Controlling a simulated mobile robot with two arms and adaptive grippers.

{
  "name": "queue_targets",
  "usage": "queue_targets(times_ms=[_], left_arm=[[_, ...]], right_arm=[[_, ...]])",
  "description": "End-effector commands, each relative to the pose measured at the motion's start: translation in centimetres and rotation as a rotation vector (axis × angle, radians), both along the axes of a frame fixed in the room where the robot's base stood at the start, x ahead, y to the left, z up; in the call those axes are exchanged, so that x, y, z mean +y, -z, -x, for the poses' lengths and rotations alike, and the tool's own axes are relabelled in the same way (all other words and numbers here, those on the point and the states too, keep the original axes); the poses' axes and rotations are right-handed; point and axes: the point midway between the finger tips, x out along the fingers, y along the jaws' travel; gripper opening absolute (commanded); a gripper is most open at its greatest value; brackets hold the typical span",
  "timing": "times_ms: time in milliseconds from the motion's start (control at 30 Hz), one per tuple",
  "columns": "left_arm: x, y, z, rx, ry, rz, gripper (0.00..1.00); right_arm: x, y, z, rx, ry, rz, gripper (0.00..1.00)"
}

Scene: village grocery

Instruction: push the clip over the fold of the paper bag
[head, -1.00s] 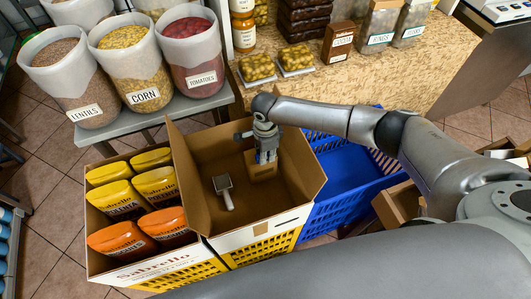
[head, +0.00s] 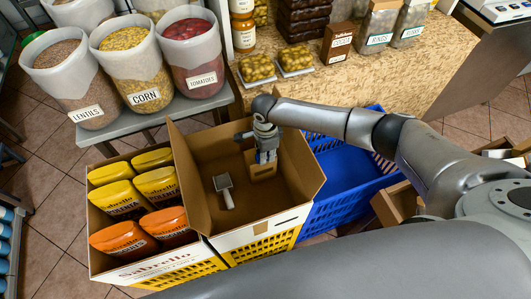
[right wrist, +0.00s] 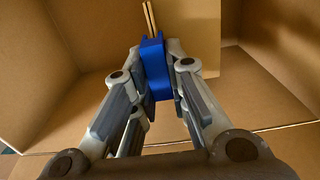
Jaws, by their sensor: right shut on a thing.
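My right gripper (head: 264,154) reaches down into an open cardboard box (head: 198,205). It is shut on a blue clip (right wrist: 154,68), which points away from the wrist. The paper bag (head: 264,174) is a small tan shape under the gripper in the box; it also shows as a light tan panel in the right wrist view (right wrist: 200,52). Two thin tan strips stick out beyond the clip's far end. The gripper hides much of the bag's top, and I cannot tell whether the clip is over the fold. My left gripper is out of view.
A metal scoop (head: 224,190) lies in the box, left of the bag. Another box with yellow and orange packets (head: 152,186) stands at left. A blue crate (head: 345,195) is at right. Jars and packets line the counter (head: 300,95) behind; tubs stand at back left.

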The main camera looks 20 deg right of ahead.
Motion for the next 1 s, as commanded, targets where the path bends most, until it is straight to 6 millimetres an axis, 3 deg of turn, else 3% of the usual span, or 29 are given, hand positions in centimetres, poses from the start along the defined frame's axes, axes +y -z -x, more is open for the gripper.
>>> queue_targets(times_ms=[1000], left_arm=[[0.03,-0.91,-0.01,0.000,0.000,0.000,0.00]], right_arm=[[0.00,0.10,0.00,0.000,0.000,0.000,0.04]])
